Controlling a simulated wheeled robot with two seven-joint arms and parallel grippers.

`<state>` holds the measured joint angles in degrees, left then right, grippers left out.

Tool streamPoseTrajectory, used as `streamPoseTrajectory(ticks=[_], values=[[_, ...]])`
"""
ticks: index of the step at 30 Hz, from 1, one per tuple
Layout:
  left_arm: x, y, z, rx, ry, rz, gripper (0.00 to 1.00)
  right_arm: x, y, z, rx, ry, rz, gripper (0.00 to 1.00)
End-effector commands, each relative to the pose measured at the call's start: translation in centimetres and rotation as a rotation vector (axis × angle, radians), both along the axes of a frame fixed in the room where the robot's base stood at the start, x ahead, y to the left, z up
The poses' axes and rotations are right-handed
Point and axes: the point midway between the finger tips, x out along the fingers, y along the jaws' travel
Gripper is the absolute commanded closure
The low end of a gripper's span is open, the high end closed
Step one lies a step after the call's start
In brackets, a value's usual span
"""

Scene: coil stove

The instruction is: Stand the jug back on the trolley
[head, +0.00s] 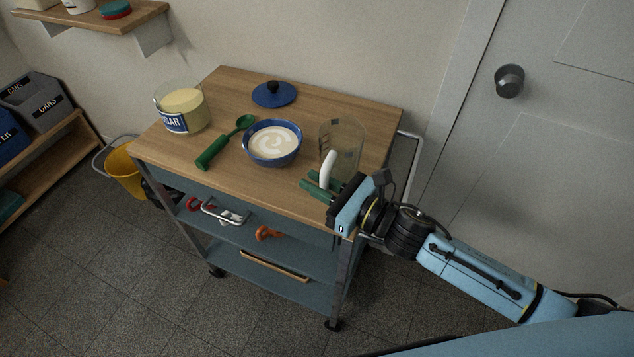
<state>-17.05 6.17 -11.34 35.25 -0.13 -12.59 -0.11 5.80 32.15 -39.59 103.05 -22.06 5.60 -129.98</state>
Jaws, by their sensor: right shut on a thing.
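A clear glass jug (346,141) with dark measuring marks and a white handle is at the right side of the trolley's wooden top (227,90). It looks upright; I cannot tell whether its base touches the wood. My right gripper (319,186) comes in from the right, with green fingers at the white handle, shut on the jug. The fingers and wrist hide the jug's lower part. My left gripper is not in view.
On the trolley top are a blue bowl (272,143) of white cream, a green scoop (224,144), a sugar jar (182,107) and a blue lid (274,94). A grey door (560,150) stands at the right. Bare wood lies in front of the bowl.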

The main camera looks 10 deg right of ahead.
Motion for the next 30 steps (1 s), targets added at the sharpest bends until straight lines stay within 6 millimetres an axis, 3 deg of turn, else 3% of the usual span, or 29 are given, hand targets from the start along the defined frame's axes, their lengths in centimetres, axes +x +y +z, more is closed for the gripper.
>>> streamPoseTrajectory(ticks=[4, 5, 10, 21, 30], values=[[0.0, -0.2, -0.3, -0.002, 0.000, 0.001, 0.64, 0.0, 0.0, -0.3, 0.001, -0.001, 0.000, 1.00], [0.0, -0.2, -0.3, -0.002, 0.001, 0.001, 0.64, 0.0, 0.0, -0.4, 0.001, 0.001, 0.000, 0.83], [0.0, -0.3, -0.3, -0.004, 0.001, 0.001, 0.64, 0.0, 0.0, -0.3, 0.000, 0.001, 0.000, 0.63], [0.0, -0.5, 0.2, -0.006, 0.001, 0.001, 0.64, 0.0, 0.0, 0.2, -0.001, 0.001, 0.000, 0.63], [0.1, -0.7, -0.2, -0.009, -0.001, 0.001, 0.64, -3.8, -3.7, -0.2, -0.001, 0.005, -0.001, 0.63]])
